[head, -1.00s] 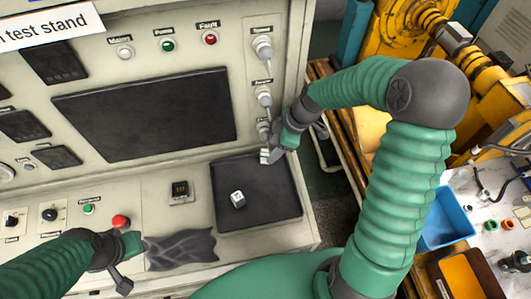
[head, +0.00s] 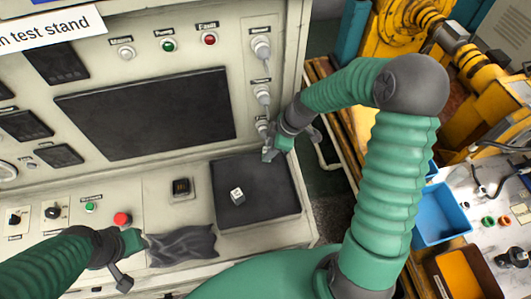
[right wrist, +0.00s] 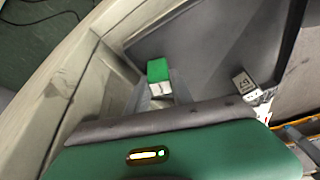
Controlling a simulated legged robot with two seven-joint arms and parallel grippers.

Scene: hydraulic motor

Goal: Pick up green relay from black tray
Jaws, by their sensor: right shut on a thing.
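The black tray (head: 275,205) lies on the bench ledge at the right end of the test stand. My right gripper (head: 268,154) is above the tray's back right corner. In the right wrist view, the green relay (right wrist: 158,72), green on top with a white lower part, is at the fingertips, and the gripper is shut on it. A white relay (head: 237,195) stays in the tray and also shows in the right wrist view (right wrist: 245,87).
A dark crumpled cloth (head: 182,246) lies left of the tray. A small black socket (head: 181,188) and a red button (head: 122,219) are on the ledge. White connectors (head: 262,95) stick out of the panel near my right forearm. A blue bin (head: 440,215) stands at the right.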

